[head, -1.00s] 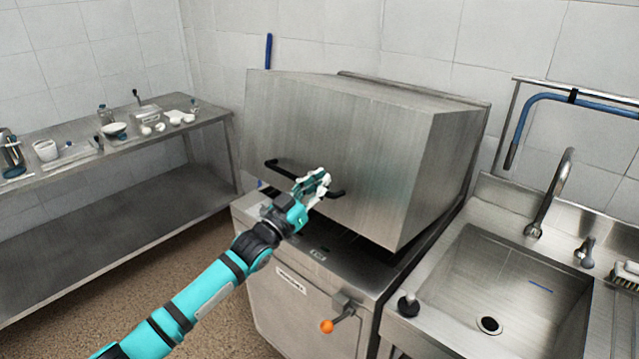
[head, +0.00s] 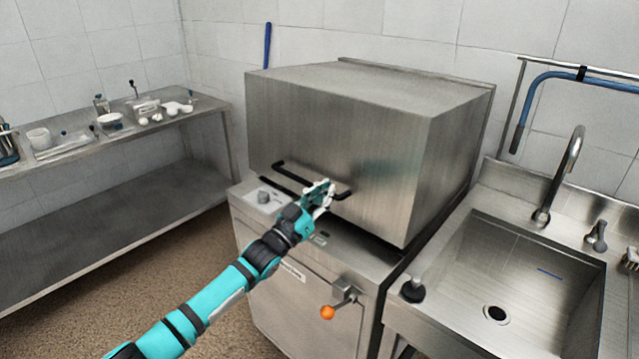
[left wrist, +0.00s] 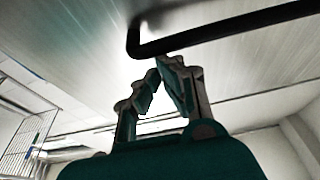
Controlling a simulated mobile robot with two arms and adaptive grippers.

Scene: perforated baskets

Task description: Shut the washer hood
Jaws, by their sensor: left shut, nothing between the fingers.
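The washer hood (head: 340,135) is a large steel box on the washer body (head: 300,285). It is low, with a narrow dark gap showing beneath its front edge. A black bar handle (head: 290,172) runs across its front; it also shows in the left wrist view (left wrist: 230,32). My left gripper (head: 324,190) is at the right part of the handle, with its fingers shut and nothing between them. In the left wrist view the fingertips (left wrist: 162,72) are just below the bar, near its bent end; I cannot tell whether they touch it. My right gripper is not in view.
A steel sink (head: 500,280) stands right of the washer. A steel table (head: 100,160) with dishes is at the left. The floor at front left is clear.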

